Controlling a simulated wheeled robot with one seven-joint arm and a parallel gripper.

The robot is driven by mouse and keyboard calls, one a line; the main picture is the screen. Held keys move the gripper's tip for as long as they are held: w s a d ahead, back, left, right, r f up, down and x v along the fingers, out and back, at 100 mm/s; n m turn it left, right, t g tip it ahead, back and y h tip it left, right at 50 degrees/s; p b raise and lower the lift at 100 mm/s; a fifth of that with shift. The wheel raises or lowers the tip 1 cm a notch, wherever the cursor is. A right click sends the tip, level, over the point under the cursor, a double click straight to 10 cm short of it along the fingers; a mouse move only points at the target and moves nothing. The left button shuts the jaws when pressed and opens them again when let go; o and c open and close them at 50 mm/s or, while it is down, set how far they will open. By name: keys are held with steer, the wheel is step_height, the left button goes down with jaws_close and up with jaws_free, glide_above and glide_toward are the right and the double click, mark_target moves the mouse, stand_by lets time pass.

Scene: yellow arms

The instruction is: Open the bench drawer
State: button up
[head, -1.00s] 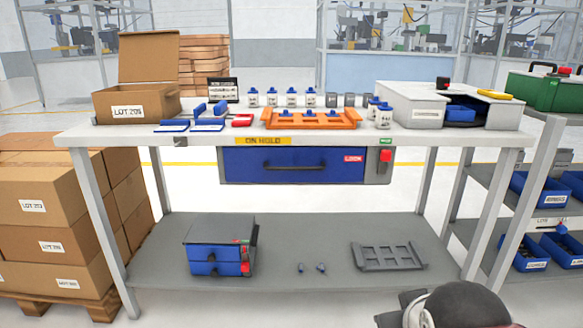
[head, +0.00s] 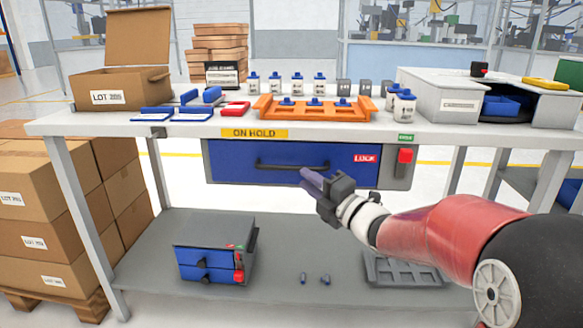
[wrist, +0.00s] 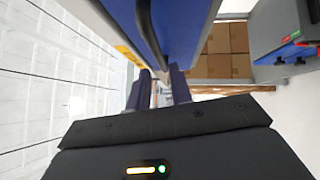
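The bench drawer (head: 235,158) hangs under the tabletop, with a blue front that looks shut in its grey housing. Its dark bar handle (head: 275,166) runs across the middle of the front. My gripper (head: 308,177) is in front of the drawer, near the handle's right end. In the wrist view, my gripper (wrist: 158,88) shows two fingers apart with a gap between them. The handle (wrist: 150,30) is ahead of the fingers there, not between them.
The bench top (head: 70,124) carries bottles, an orange tray (head: 265,112) and a cardboard box. A yellow ON HOLD label (head: 254,133) is on the bench edge above the drawer. A small blue drawer unit (head: 213,250) stands on the lower shelf. Stacked boxes are at left.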

mark_target(290, 168)
steer(key=p+x, duration=0.1)
steer(key=x, duration=0.6)
steer(key=shift+c, duration=0.4)
jaws_close()
